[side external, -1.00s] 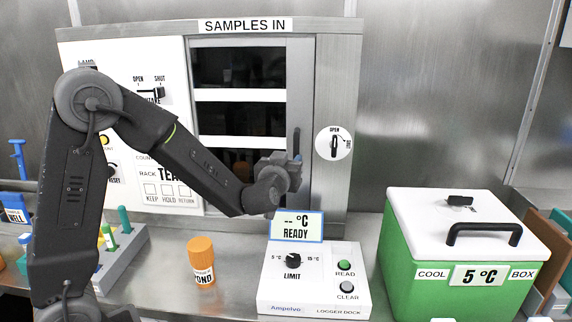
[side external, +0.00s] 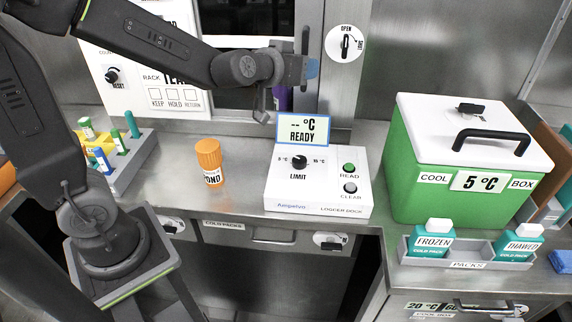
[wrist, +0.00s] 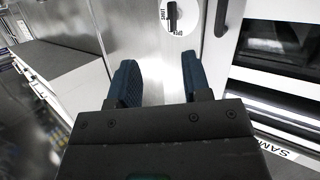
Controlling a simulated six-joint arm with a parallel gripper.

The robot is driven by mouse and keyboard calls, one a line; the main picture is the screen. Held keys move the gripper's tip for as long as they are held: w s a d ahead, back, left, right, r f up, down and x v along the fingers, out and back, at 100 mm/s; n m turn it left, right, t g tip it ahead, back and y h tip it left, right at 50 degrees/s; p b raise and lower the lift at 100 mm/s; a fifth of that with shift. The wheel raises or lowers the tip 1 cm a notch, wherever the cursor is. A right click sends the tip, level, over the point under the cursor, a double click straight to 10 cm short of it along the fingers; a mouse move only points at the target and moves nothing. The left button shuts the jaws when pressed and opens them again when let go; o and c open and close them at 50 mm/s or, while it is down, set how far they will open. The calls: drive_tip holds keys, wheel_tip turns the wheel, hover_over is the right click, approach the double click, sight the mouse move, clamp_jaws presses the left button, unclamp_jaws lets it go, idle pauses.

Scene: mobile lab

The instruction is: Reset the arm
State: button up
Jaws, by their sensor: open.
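My gripper (side external: 311,68) is at the right side of the sample cabinet's front, close to the dark vertical door handle (side external: 304,45). In the wrist view my gripper (wrist: 160,80) has its two dark blue fingers spread apart, with bare pale metal between them and nothing held. The door handle (wrist: 222,16) shows there to the right of the fingers, outside the gap. Whether a finger touches the handle or cabinet cannot be told. The upper part of my arm is cut off by the top of the side view.
Below my gripper stands the logger dock (side external: 318,190), its display reading READY. An orange-capped bottle (side external: 209,160) stands left of it. A rack (side external: 130,170) with tubes is farther left. A closed green cool box (side external: 415,185) is at right, with a packs tray (side external: 470,262) in front.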

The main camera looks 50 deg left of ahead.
drive_tip(key=s+d+f+m+g+h, duration=0.1)
drive_tip(key=s+g, duration=0.3)
drive_tip(key=s, duration=0.8)
drive_tip(key=s+d+f+m+g+h, duration=0.1)
drive_tip(key=s+g, duration=0.3)
drive_tip(key=s, duration=0.8)
drive_tip(key=shift+d+f+m+g+h, duration=0.4)
drive_tip(key=shift+d+f+m, duration=0.3)
drive_tip(key=shift+m, duration=0.1)
